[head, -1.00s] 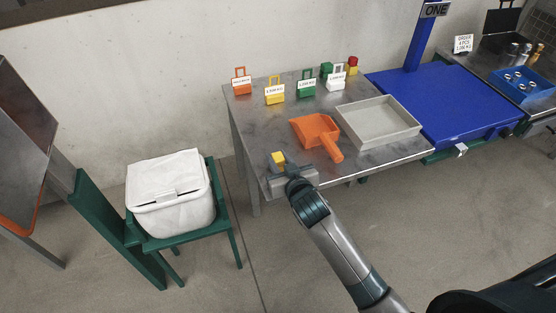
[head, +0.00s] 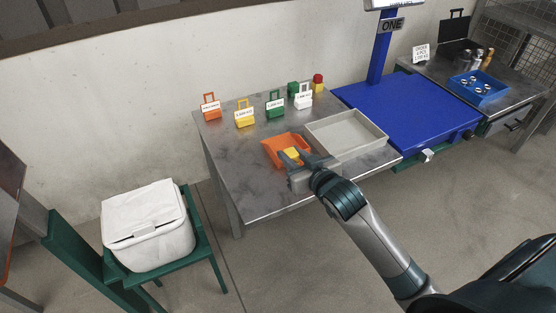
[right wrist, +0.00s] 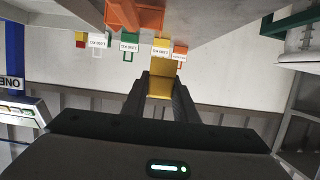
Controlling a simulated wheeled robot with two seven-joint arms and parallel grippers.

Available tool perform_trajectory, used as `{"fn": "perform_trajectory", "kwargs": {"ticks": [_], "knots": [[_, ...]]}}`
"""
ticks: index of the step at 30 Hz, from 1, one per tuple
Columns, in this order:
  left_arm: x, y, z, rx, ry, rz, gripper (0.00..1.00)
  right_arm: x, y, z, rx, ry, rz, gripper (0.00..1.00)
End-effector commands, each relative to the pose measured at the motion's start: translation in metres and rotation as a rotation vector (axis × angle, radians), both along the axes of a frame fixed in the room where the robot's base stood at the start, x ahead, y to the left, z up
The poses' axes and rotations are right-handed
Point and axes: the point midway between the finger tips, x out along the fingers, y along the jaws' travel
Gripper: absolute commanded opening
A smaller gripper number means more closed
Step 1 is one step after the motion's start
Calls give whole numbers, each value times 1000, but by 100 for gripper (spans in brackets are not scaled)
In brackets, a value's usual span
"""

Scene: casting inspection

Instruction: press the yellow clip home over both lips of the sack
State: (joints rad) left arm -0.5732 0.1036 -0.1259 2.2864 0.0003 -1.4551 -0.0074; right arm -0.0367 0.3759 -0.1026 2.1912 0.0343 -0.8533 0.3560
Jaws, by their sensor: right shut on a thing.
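The yellow clip (head: 291,154) is between the fingers of my right gripper (head: 298,158), which is shut on it above the table. The clip also shows between the fingers in the right wrist view (right wrist: 160,87). The white sack (head: 150,243) sits upright on a green stand (head: 207,238) at the left of the head view, well apart from the clip. Its top looks folded or closed, with a dark slit toward the front; I cannot make out two separate lips. My left gripper is not in view.
An orange scoop (head: 278,144) lies on the metal table (head: 235,178), partly behind my right gripper. A grey tray (head: 372,148) stands right of it. Several labelled, handled blocks line the back edge. A blue platform (head: 400,100) lies further right. Open floor separates table and stand.

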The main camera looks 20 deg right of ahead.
Motion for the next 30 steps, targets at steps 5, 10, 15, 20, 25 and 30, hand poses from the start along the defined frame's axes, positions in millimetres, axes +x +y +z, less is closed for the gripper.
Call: {"fn": "perform_trajectory", "kwargs": {"ticks": [5, 10, 15, 20, 25, 30], "knots": [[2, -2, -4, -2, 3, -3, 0, -2, -5, 3, 1, 1, 1, 5], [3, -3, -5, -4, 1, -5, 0, -2, -5, 3, 1, 0, 1, 5], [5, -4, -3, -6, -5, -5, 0, -2, -5, 3, 1, 0, 1, 5], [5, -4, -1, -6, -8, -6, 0, -2, -3, 4, 1, 0, 1, 5], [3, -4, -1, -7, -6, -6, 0, -7, 15, 15, -1, -3, 3, 5], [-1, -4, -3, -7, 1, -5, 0, -22, 51, 42, -6, -4, -1, 5]]}}
